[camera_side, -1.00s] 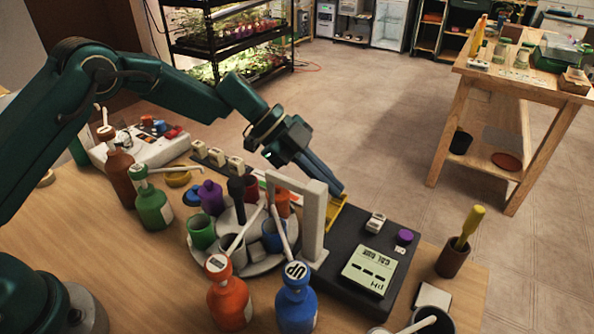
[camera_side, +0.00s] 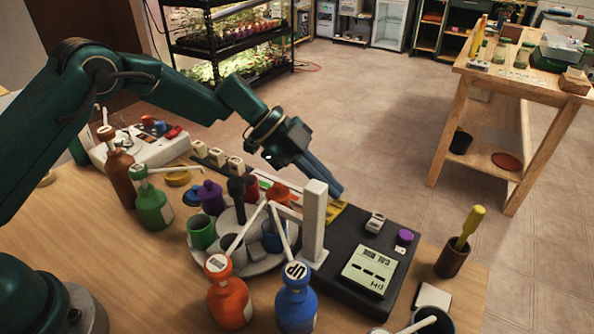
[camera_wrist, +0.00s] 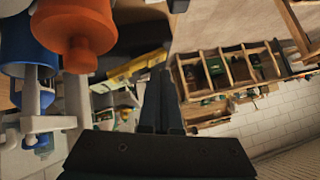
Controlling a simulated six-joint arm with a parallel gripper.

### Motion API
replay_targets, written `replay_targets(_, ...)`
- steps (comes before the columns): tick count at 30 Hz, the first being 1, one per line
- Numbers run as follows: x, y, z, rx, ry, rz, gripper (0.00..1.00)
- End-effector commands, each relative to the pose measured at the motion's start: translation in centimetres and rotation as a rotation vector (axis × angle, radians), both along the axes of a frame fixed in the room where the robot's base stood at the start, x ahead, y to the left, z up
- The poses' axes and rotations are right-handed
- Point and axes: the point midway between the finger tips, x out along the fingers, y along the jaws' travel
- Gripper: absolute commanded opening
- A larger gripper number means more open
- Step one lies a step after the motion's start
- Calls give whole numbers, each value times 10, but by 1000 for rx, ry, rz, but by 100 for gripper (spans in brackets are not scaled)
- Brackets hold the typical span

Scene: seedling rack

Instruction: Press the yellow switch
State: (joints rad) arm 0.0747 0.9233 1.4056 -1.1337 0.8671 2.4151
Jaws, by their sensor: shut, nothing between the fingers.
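The yellow switch (camera_side: 338,209) is a flat yellow piece at the back left edge of the dark meter base, partly hidden behind the white post. My gripper (camera_side: 338,194) points down at it from the upper left. Its fingers are shut, and their tips are at or just above the yellow piece; I cannot tell whether they touch. In the wrist view, the closed fingers (camera_wrist: 160,88) reach forward beside a yellow strip (camera_wrist: 135,68).
The white post (camera_side: 315,222) with its side arm stands close in front of the fingers. The dark base carries a display (camera_side: 368,272) and a purple knob (camera_side: 404,237). Cups on a round tray (camera_side: 262,265) and pump bottles (camera_side: 295,300) crowd the left.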

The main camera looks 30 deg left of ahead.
Motion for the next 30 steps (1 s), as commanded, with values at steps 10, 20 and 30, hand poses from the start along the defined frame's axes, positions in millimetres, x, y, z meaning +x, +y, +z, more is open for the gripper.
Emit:
replay_targets(10, -4, 0, 1, 0, -1, -1, 0)
replay_targets(20, 1, 0, 17, -1, -6, -1, 0)
replay_targets(30, 17, 30, 68, 1, -7, 3, 0)
